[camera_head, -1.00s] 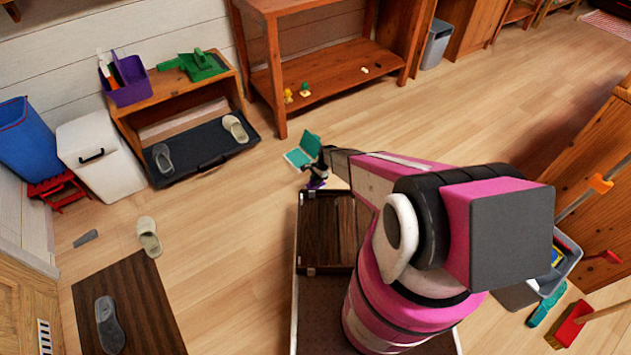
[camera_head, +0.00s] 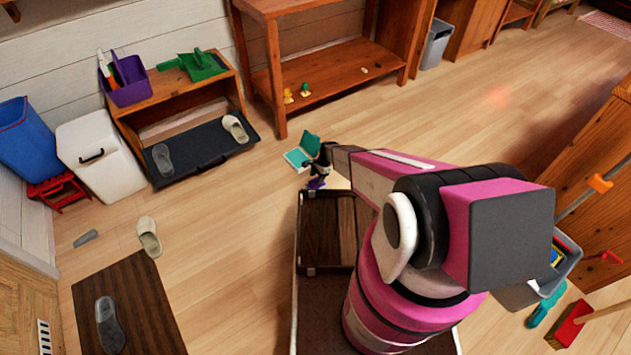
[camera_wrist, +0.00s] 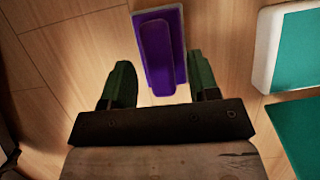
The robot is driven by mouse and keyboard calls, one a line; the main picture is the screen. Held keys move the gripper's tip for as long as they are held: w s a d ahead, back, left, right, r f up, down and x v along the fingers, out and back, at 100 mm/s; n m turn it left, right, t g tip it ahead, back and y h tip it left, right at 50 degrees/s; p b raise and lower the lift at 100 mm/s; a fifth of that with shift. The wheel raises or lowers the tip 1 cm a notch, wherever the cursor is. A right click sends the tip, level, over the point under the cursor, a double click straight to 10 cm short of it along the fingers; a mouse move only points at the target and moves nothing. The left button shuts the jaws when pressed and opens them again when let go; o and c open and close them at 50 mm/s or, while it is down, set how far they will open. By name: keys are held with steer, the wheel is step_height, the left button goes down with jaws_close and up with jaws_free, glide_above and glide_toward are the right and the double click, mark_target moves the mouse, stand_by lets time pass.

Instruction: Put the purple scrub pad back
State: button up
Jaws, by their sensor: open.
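The purple scrub pad (camera_wrist: 161,52) lies on the wood floor in the wrist view, with a purple grip on top and a pale edge along its side. In the head view it is a small purple patch (camera_head: 316,184), mostly hidden by my gripper. My gripper (camera_wrist: 162,82) is open, its two dark green fingers on either side of the pad's near end, with gaps between them and the pad. In the head view my gripper (camera_head: 317,170) is low near the floor. A purple caddy (camera_head: 130,88) holding bottles stands on the small wooden bench at the left.
A green dustpan (camera_head: 203,66) shares the bench (camera_head: 165,88). Slippers, a white bin (camera_head: 100,160) and a dark tray (camera_head: 203,150) are at left. Floor between is mostly clear.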

steer(key=s+d+r+n, duration=0.2)
steer(key=d+r, duration=0.1)
steer(key=r, duration=0.7)
steer(key=s+d+r+n+t+h, duration=0.15)
steer(key=d+r, duration=0.25)
steer(key=r, duration=0.6)
steer(key=s+d+r+n+g, duration=0.1)
steer(key=s+d+r+n, duration=0.15)
steer(key=r, duration=0.75)
steer(key=s+d+r+n, duration=0.1)
steer(key=s+d+r, duration=0.2)
steer(key=r, duration=0.3)
steer(key=s+d+r+n+t+h, duration=0.1)
steer(key=s+d+r+n, duration=0.1)
steer(key=s+r, duration=0.3)
steer(key=s+d+r+n+t+h, duration=0.1)
steer(key=s+d+r, duration=0.3)
steer(key=r, duration=0.4)
steer(key=shift+s+n, duration=0.55)
steer(key=shift+n, duration=0.05)
